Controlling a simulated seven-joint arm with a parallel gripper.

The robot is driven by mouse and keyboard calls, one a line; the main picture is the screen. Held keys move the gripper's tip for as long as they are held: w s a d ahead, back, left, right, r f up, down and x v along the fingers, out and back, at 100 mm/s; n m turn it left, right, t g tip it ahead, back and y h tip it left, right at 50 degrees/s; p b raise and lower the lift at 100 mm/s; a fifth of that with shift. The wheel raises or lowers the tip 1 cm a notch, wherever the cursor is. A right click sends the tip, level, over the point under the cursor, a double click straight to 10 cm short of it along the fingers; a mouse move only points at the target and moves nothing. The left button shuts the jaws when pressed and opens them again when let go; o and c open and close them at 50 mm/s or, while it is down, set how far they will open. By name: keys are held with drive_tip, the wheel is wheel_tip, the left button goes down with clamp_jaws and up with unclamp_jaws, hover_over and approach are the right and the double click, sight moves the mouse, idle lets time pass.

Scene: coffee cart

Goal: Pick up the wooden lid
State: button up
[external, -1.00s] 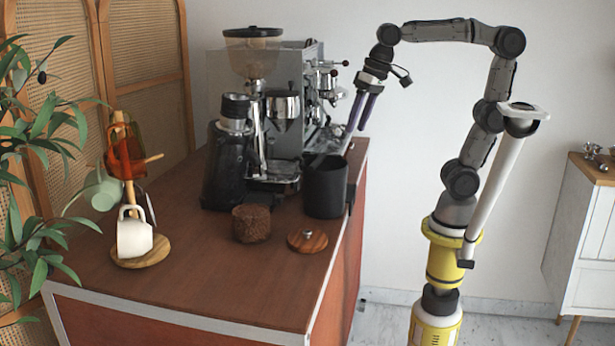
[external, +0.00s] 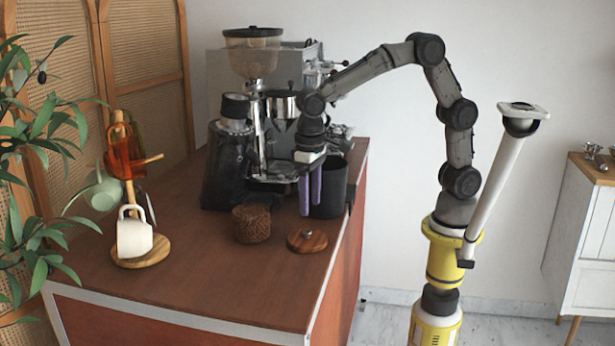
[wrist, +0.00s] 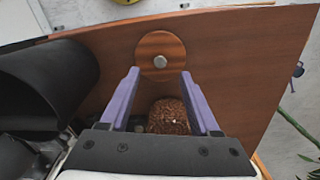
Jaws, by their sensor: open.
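The round wooden lid (external: 308,242) with a small metal knob lies flat on the brown cart top, near its right edge. In the wrist view the lid (wrist: 153,50) is ahead of the fingertips, its knob roughly centred between them. My gripper (external: 310,212) points down with purple fingers, above and a little behind the lid and apart from it. In the wrist view my gripper (wrist: 158,74) is open, with nothing between its fingertips.
A brown textured canister (external: 252,224) stands left of the lid. A black bin (external: 330,187) stands just behind and right of my fingers. The coffee machine and grinder are behind. A white mug (external: 134,236) hangs on a stand at the left. The front of the cart top (external: 220,290) is clear.

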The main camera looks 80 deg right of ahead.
sight(307, 231)
drive_tip(key=shift+w+f, duration=0.2)
drive_tip(key=shift+f, duration=1.65)
drive_tip(key=shift+w+f, duration=0.2)
drive_tip(key=shift+f, duration=1.65)
clamp_jaws()
